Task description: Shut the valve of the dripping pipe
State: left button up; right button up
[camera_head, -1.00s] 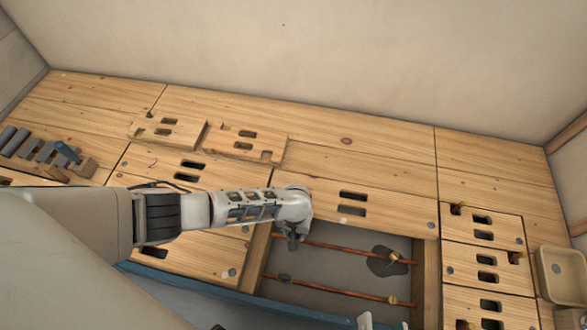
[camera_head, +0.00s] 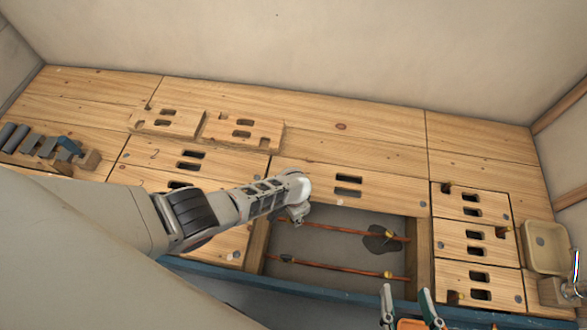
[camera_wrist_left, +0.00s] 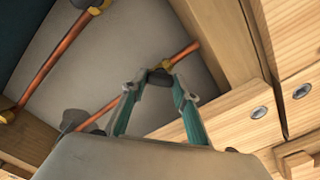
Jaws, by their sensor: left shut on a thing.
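An open floor bay holds two copper pipes. The upper pipe (camera_head: 340,229) runs past a dark wet stain (camera_head: 382,243) by its brass fitting (camera_head: 389,234); the lower pipe (camera_head: 340,268) has a dark valve handle (camera_head: 287,259). My left gripper (camera_head: 297,218) is at the left end of the upper pipe, its fingertips mostly hidden by its own wrist. In the left wrist view, its teal fingers (camera_wrist_left: 157,88) are shut on a dark valve handle (camera_wrist_left: 160,77) on the pipe with the stain (camera_wrist_left: 73,119). My right gripper (camera_head: 407,290) is open at the bottom edge, apart from the pipes.
Wooden floor panels with slots surround the bay; a panel (camera_head: 385,190) borders it behind. Two loose panels (camera_head: 240,131) lie at the back. Grey pipe pieces (camera_head: 30,141) lie at far left. A beige tray (camera_head: 546,247) is at right. A blue edge (camera_head: 330,297) runs in front.

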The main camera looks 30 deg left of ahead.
pick_arm(q)
jog(key=m, duration=0.4)
jog(key=shift+s+f+m, duration=0.15)
jog(key=shift+s+m, duration=0.05)
jog(key=shift+m, duration=2)
jog(key=shift+c, duration=0.2)
jog(key=o, duration=1.1)
jog(key=shift+w, duration=0.1)
jog(key=shift+r, duration=0.25)
jog(key=shift+r, duration=0.5)
notch_tip(320, 180, up, 11)
jog(key=shift+f, duration=0.15)
